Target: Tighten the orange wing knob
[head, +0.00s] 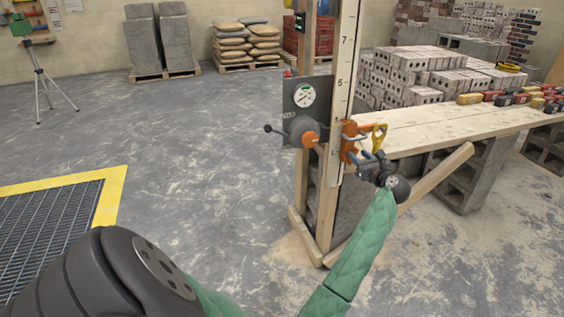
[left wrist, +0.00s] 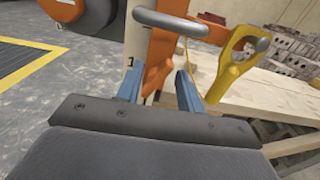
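An orange clamp-like fitting (head: 347,145) sits on the upright graduated staff (head: 344,80). In the left wrist view an orange wing-shaped part (left wrist: 160,62), which looks like the wing knob, stands between my left gripper's fingertips. My left gripper (head: 364,156) is at the fitting; its two blue fingers (left wrist: 160,88) are apart on either side of the wing, with narrow gaps showing. Contact cannot be made out. A grey metal loop (left wrist: 170,22) crosses in front of the orange part and hides some of it. My right gripper is not in view.
A yellow handle (head: 379,136) is close right of my left gripper. A grey plate (head: 300,97) with a dial, a round orange knob (head: 309,139) and a black-ended lever (head: 270,128) is just left. A plank bench (head: 450,127) with bricks stands right.

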